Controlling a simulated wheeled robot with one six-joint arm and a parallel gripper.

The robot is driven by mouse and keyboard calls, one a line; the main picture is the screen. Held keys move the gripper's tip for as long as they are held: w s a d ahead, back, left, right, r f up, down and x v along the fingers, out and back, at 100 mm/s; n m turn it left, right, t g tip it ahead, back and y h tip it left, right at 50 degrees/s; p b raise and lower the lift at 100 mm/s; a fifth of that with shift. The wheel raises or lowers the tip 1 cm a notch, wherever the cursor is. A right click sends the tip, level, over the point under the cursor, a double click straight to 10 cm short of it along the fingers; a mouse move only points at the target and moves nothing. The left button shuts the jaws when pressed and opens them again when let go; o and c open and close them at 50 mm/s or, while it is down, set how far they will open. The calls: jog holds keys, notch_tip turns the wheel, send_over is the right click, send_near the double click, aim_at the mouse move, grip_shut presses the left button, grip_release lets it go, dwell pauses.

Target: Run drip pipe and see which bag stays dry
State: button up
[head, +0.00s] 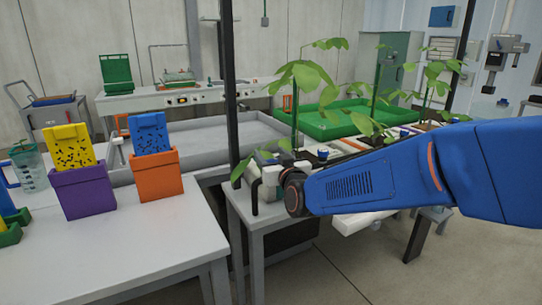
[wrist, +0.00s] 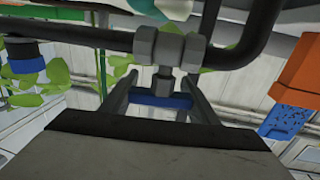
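In the head view, potted plants (head: 302,78) stand in a row behind my blue arm; their bags are mostly hidden by leaves and the arm. A small grey bench (head: 240,212) carries white and black pipework (head: 254,196). My wrist reaches this pipework, and my gripper is hidden there. In the wrist view, the two dark fingers of my gripper (wrist: 160,88) stand apart, either side of a blue handle (wrist: 162,100) below a grey pipe fitting (wrist: 163,48). The handle spans most of the gap; I cannot tell whether the fingers press on it. No water is visible.
A white table (head: 120,250) at left holds a purple pot (head: 83,190) and an orange pot (head: 159,185) with speckled cards, plus a clear jug (head: 30,168). A black post (head: 230,85) stands beside the pipework. A green tray (head: 335,122) lies behind the plants. Floor is clear at lower right.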

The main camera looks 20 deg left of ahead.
jog(key=shift+c, duration=0.8)
jog(key=shift+m+t+h, duration=0.5)
jog(key=shift+m+h, duration=0.1)
jog(key=shift+w+d+m+t+h, duration=0.15)
jog(key=shift+d+m+t+h, duration=0.1)
jog(key=shift+m+t+h, duration=0.55)
jog(key=shift+w+d+m+t+h, duration=0.2)
jog(key=shift+m+h, duration=0.3)
jog(key=shift+h, duration=0.6)
jog(key=m+h, duration=0.1)
jog(key=h, duration=0.1)
jog(key=d+m+t+h, duration=0.1)
jog(key=m+h, duration=0.1)
jog(key=h, duration=0.1)
jog(key=m+h, duration=0.1)
jog(key=h, duration=0.1)
jog(key=shift+w+d+f+m, duration=0.1)
jog(key=shift+d+m, duration=0.15)
jog(key=shift+m, duration=0.15)
jog(key=shift+s+d+m+g+h, duration=0.15)
jog(key=shift+d+m+g+h, duration=0.4)
jog(key=shift+m+h, duration=1.05)
jog(key=shift+s+d+m+g+h, duration=0.25)
jog(key=shift+m+g+h, duration=0.6)
jog(key=shift+h, duration=1.35)
jog(key=shift+s+d+m+g+h, duration=0.1)
jog(key=shift+d+m+g+h, duration=0.4)
jog(key=shift+m+h, duration=1.15)
jog(key=shift+h, duration=0.35)
